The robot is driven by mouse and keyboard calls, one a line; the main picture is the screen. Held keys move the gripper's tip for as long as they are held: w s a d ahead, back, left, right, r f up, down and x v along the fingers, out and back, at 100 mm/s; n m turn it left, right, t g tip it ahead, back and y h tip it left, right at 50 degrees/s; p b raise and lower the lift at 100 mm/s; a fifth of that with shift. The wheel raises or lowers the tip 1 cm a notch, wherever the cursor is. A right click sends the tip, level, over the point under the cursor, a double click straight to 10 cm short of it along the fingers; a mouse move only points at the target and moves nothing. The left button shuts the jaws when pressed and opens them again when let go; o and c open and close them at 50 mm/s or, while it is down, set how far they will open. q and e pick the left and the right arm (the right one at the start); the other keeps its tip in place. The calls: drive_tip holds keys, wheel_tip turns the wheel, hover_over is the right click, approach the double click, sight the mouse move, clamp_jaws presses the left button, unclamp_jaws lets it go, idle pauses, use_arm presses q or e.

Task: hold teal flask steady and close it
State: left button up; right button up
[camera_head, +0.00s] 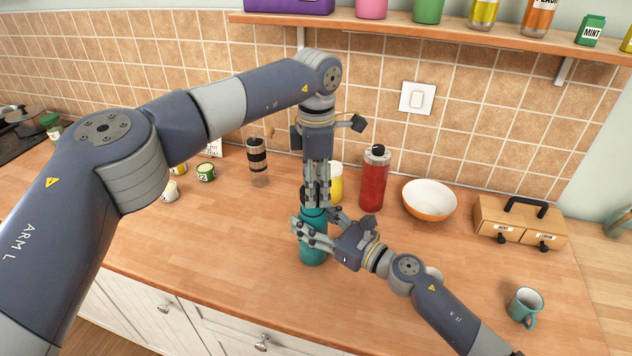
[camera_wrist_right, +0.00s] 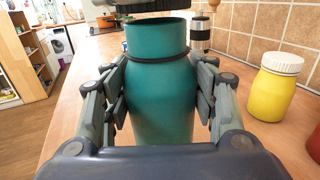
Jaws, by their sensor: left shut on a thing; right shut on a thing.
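The teal flask (camera_head: 313,250) stands upright on the wooden counter; it also shows in the right wrist view (camera_wrist_right: 160,95). My right gripper (camera_head: 314,232) is shut around its body, with fingers on both sides. The flask's neck sticks up above these fingers, and a dark ring runs around its base. My left gripper (camera_head: 316,188) points straight down above the flask, shut on a dark piece, seemingly the lid (camera_head: 306,194), mostly hidden by the fingers. In the right wrist view the dark lid (camera_wrist_right: 150,6) is just above the neck, cut off by the frame's top edge.
Behind the grippers stand a yellow jar (camera_head: 336,183) with a white cap and a red bottle (camera_head: 375,180). A bowl (camera_head: 429,199), a wooden drawer box (camera_head: 519,222) and a teal mug (camera_head: 525,306) are to the right.

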use_arm(q)
drive_tip(key=shift+f, duration=0.55)
drive_tip(key=shift+f, duration=0.55)
drive_tip(key=m, duration=0.6)
drive_tip(key=shift+s, duration=0.2)
drive_tip(key=m, duration=0.5)
drive_tip(key=shift+s+a, duration=0.1)
drive_tip(key=shift+a, duration=0.05)
drive_tip(key=m, duration=0.4)
drive_tip(key=shift+s+a, duration=0.1)
drive_tip(key=m, duration=0.3)
drive_tip(key=shift+a+m, duration=0.15)
drive_tip(key=shift+m, duration=0.15)
drive_tip(key=m, duration=0.3)
drive_tip(key=shift+a+m, duration=0.1)
drive_tip(key=shift+m, duration=0.2)
drive_tip(key=m, duration=0.4)
drive_tip(key=shift+a, duration=0.15)
